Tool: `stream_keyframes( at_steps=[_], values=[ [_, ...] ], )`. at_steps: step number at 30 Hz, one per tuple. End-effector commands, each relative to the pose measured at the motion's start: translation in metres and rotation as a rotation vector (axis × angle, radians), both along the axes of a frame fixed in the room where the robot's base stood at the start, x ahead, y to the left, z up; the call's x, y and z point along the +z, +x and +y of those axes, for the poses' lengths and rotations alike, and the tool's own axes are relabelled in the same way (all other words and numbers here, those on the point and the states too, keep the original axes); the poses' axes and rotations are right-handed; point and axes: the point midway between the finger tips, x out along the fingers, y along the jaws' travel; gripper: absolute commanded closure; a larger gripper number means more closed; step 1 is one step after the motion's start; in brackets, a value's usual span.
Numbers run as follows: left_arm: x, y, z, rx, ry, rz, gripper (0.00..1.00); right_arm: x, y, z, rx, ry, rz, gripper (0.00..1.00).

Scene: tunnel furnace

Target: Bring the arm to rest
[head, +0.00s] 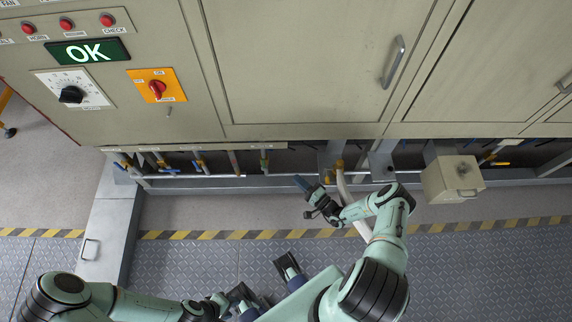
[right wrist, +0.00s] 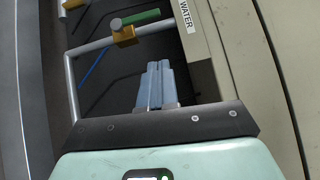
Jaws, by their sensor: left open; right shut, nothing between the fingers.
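My right arm reaches forward over the floor in the head view. Its gripper (head: 302,184) points toward the low pipes under the furnace cabinet. In the right wrist view, the blue-grey fingers (right wrist: 157,80) lie together, shut with nothing between them. They point toward a pipe with a brass valve and green handle (right wrist: 124,31), apart from it in the picture. My left arm comes in low from the left. Its gripper (head: 264,280) is open and empty near the bottom middle, above the metal floor plates and partly hidden by my own arm parts.
The beige cabinet (head: 310,60) spans the back, with a lit OK display (head: 88,51) and an orange switch plate (head: 157,86). Pipes with blue-handled valves (head: 200,165) run beneath it. A small box (head: 452,180) stands out at right. Patterned floor (head: 480,270) is clear at lower right.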

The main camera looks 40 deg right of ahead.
Motion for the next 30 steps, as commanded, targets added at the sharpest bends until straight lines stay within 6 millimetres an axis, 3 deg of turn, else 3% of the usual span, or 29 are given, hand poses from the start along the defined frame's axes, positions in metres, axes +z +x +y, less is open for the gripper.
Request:
stream_keyframes(
  at_steps=[8, 11, 14, 17, 20, 21, 23, 24, 27, 30],
  values=[
    [0.000, 0.000, 0.000, 0.000, 0.000, 0.000, 0.57, 0.000, -0.003, 0.000, 0.002, 0.001, 0.001, 1.00],
    [0.001, 0.000, 0.000, 0.000, 0.000, 0.000, 0.57, 0.001, -0.001, 0.013, 0.047, 0.017, 0.018, 1.00],
    [0.004, 0.001, 0.000, 0.000, 0.000, -0.001, 0.57, 0.005, 0.000, 0.049, 0.183, 0.063, 0.076, 1.00],
    [0.009, 0.003, 0.000, 0.000, 0.000, -0.002, 0.57, 0.009, -0.012, 0.112, 0.419, 0.126, 0.204, 1.00],
    [0.015, 0.005, 0.000, 0.000, 0.000, -0.006, 0.57, 0.015, -0.048, 0.180, 0.707, 0.156, 0.405, 1.00],
    [0.018, 0.006, 0.000, 0.000, 0.000, -0.007, 0.57, 0.017, -0.069, 0.203, 0.819, 0.147, 0.501, 1.00],
    [0.023, 0.007, 0.000, 0.000, -0.001, -0.008, 0.57, 0.022, -0.106, 0.230, 0.979, 0.103, 0.660, 1.00],
    [0.027, 0.009, 0.000, 0.000, 0.000, -0.010, 0.57, 0.025, -0.134, 0.242, 1.078, 0.047, 0.778, 1.00],
    [0.036, 0.013, 0.000, 0.000, 0.000, -0.015, 0.57, 0.034, -0.195, 0.243, 1.234, -0.174, 1.045, 1.00],
    [0.044, 0.016, 0.000, 0.000, 0.000, -0.019, 0.57, 0.048, -0.227, 0.223, 1.255, -0.443, 1.206, 1.00]
  ],
)
